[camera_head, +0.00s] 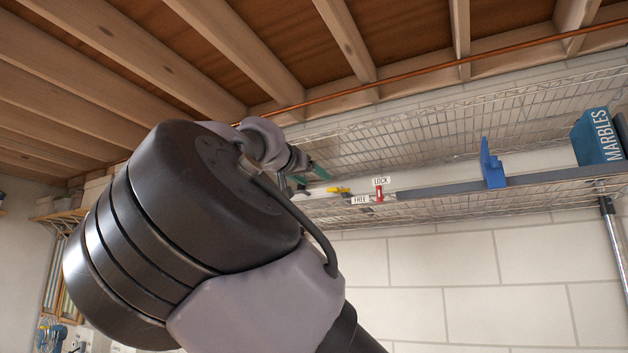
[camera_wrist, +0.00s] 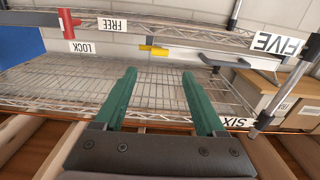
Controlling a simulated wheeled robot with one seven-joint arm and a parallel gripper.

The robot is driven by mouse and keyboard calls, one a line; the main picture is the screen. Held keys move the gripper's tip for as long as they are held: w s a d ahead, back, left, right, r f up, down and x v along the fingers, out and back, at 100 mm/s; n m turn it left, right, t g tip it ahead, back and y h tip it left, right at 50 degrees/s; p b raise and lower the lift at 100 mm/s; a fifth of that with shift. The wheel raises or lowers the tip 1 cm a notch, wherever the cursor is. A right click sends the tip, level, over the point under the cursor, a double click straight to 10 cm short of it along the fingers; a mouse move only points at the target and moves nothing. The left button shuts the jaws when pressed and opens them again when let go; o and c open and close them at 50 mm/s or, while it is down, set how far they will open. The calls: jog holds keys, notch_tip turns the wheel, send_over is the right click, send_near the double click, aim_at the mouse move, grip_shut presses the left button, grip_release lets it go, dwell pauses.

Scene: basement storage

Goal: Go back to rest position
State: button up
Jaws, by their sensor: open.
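My gripper (camera_wrist: 158,73) has two green fingers, spread apart with nothing between them in the wrist view. In the head view my gripper (camera_head: 308,174) is small and partly hidden behind my own arm, up near the wire shelf (camera_head: 420,207). In the wrist view the wire shelf (camera_wrist: 60,85) lies beyond the fingers, and the picture looks upside down, with ceiling joists at the bottom. I cannot tell the exact gap between fingers and shelf, but no contact shows.
A red lever (camera_head: 380,195) sits by LOCK and FREE labels, near a yellow piece (camera_head: 338,190). A blue piece (camera_head: 491,165) stands on the shelf's rail. A MARBLES box (camera_head: 597,137) is at right. Wooden joists (camera_head: 200,40) run close overhead. Cardboard boxes (camera_wrist: 255,97) show in the wrist view.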

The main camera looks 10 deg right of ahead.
dwell(0.3)
jog(key=s+d+f+g+y, duration=0.2)
jog(key=s+d+f+y, duration=0.3)
jog(key=s+d+f, duration=0.7)
jog(key=s+f+n+g+y, duration=0.1)
jog(key=s+f+g+y, duration=0.1)
jog(key=f, duration=1)
jog(key=s+d+f+n+g+y, duration=0.1)
jog(key=s+f+g+y, duration=0.2)
jog(key=f, duration=0.9)
jog(key=s+y, duration=0.2)
jog(key=s, duration=0.1)
jog(key=shift+f+n+y, duration=0.3)
jog(key=shift+n, duration=0.1)
jog(key=shift+s+d, duration=0.1)
